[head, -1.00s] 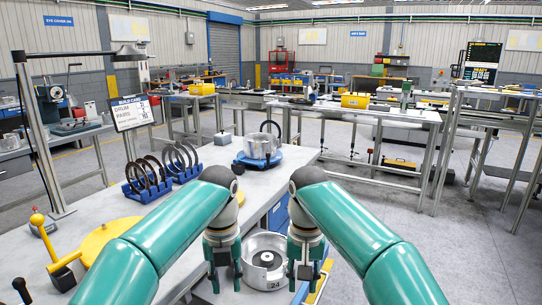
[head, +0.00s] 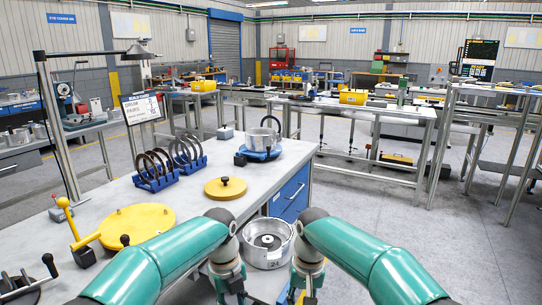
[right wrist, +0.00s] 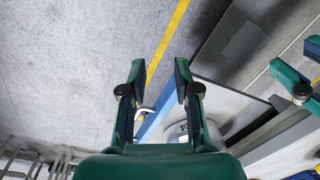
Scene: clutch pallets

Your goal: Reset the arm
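My left gripper (head: 232,291) and right gripper (head: 303,292) point downward at the bottom of the head view, either side of a silver drum (head: 268,258) marked with a number. Both look apart from the drum. In the right wrist view, my right gripper (right wrist: 158,78) has its fingers spread with nothing between them. The floor and a yellow line show past the gap. The drum (right wrist: 205,128) is partly hidden behind a finger there. Part of my left gripper (right wrist: 301,64) shows at the right edge, fingers apart, with nothing seen between them. Its fingertips are cut off in the head view.
The bench (head: 120,190) holds a yellow disc (head: 138,226), a small knobbed yellow lid (head: 225,187), blue racks of dark rings (head: 155,182) and a pot on a blue base (head: 260,153). A lamp post stands at left. Open floor (head: 400,245) lies to the right.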

